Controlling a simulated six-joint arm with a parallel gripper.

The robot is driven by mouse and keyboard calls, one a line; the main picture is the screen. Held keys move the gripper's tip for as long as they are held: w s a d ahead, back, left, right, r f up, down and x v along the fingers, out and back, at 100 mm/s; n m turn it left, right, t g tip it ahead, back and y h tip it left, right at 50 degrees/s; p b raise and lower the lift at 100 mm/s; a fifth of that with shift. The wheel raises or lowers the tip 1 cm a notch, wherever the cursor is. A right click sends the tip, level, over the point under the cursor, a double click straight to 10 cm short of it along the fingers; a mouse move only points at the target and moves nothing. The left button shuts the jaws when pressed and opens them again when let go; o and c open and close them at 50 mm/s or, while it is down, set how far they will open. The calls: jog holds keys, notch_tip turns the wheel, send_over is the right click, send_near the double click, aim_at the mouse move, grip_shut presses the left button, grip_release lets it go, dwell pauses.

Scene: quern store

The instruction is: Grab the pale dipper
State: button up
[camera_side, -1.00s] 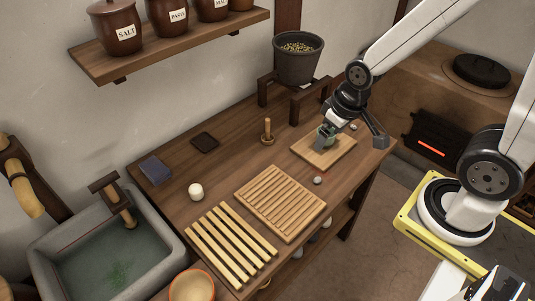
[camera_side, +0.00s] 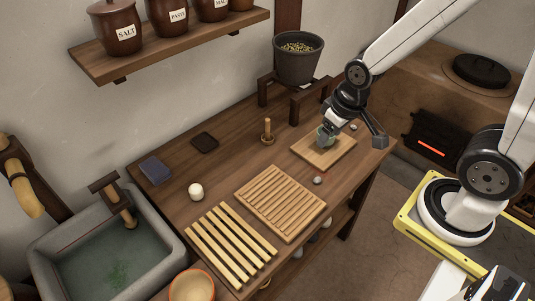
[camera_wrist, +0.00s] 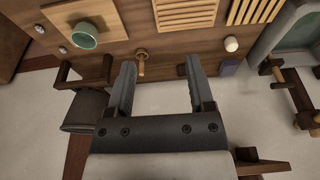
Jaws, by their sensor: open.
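I cannot surely pick out a pale dipper. A pale yellowish wooden piece (camera_side: 26,197) hangs from a dark bracket at the far left by the sink. It may be the dipper, but its shape is partly cut off by the frame edge. My gripper (camera_side: 352,140) is open over the right end of the table, far from that piece, with one finger in front of a green cup (camera_side: 327,132). In the wrist view my fingers (camera_wrist: 159,75) are wide apart with nothing held between them. The green cup (camera_wrist: 84,35) lies left of them there.
The cup stands on a wooden board (camera_side: 340,153). A dark pot (camera_side: 298,62) rests on a stand by the wall.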

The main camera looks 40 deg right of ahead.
jog(key=w+d+f+m+t+y, duration=0.2)
jog(key=w+d+f+m+y, duration=0.1)
jog(key=w+m, duration=0.5)
jog(key=w+d+f+m+t+y, duration=0.2)
jog(key=w+d+f+m, duration=0.3)
jog(key=w+m, duration=0.4)
jog(key=w+d+f+m+t+y, duration=0.2)
jog(key=w+d+f+m+y, duration=0.2)
jog(key=w+m, duration=0.5)
jog(key=shift+w+y, duration=0.6)
jog(key=shift+w, duration=0.25)
jog(key=shift+f, duration=0.15)
jog(key=shift+f, duration=1.6)
jog(key=shift+f, duration=0.1)
